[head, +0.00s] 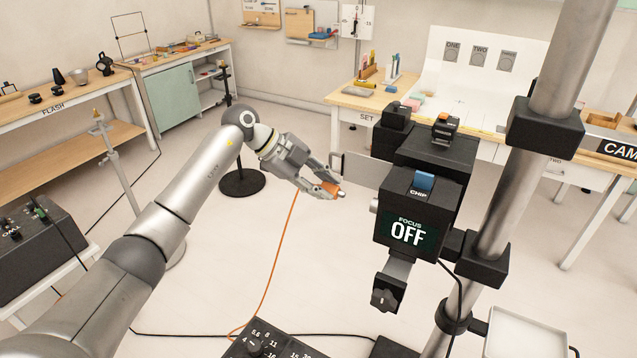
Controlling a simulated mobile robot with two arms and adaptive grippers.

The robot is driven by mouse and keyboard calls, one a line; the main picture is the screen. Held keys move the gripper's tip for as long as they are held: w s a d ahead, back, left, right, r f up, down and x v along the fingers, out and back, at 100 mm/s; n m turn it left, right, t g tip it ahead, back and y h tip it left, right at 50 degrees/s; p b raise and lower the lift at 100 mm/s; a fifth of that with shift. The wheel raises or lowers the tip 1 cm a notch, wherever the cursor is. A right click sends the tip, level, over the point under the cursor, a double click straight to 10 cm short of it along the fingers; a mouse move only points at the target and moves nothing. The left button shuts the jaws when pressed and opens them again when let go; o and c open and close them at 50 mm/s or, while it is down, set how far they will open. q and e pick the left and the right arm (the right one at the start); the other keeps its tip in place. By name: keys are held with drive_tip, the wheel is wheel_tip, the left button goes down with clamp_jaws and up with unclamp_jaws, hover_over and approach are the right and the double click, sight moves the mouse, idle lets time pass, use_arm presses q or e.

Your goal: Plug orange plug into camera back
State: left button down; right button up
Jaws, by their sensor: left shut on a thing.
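My left gripper (326,184) is shut on the orange plug (331,188), whose silver tip points right. An orange cable (282,258) hangs from the plug down to the floor. The black camera (412,200) is mounted on a metal post, right of the gripper. Its face toward me has a screen reading FOCUS OFF (407,233) and a blue tab labelled CHIP (424,181). The plug is apart from the camera, left of it. A small silver knob or fitting (374,205) sticks out on the camera's left side. No socket can be made out clearly. My right gripper is not in view.
The metal post (497,215) with black clamps stands right of the camera. A black panel with numbers (270,340) is at the bottom. A dark floor stand (241,182) is behind my arm. The SET table (345,98) is at the back. Open floor lies below the gripper.

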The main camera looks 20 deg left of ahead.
use_arm(q)
drive_tip(key=shift+s+d, duration=0.2)
drive_tip(key=shift+d, duration=0.9)
drive_tip(key=d, duration=0.3)
drive_tip(key=shift+s+d+b, duration=0.15)
drive_tip(key=shift+s+b, duration=0.15)
drive_tip(key=shift+b, duration=0.05)
drive_tip(key=shift+s+d+p, duration=0.1)
drive_tip(key=shift+p, duration=0.25)
drive_tip(key=shift+r, duration=0.1)
drive_tip(key=shift+p, duration=0.6)
drive_tip(key=shift+d+p, duration=0.3)
drive_tip(key=shift+d, duration=0.05)
idle(0.9)
drive_tip(key=shift+s+d, duration=0.1)
idle(0.3)
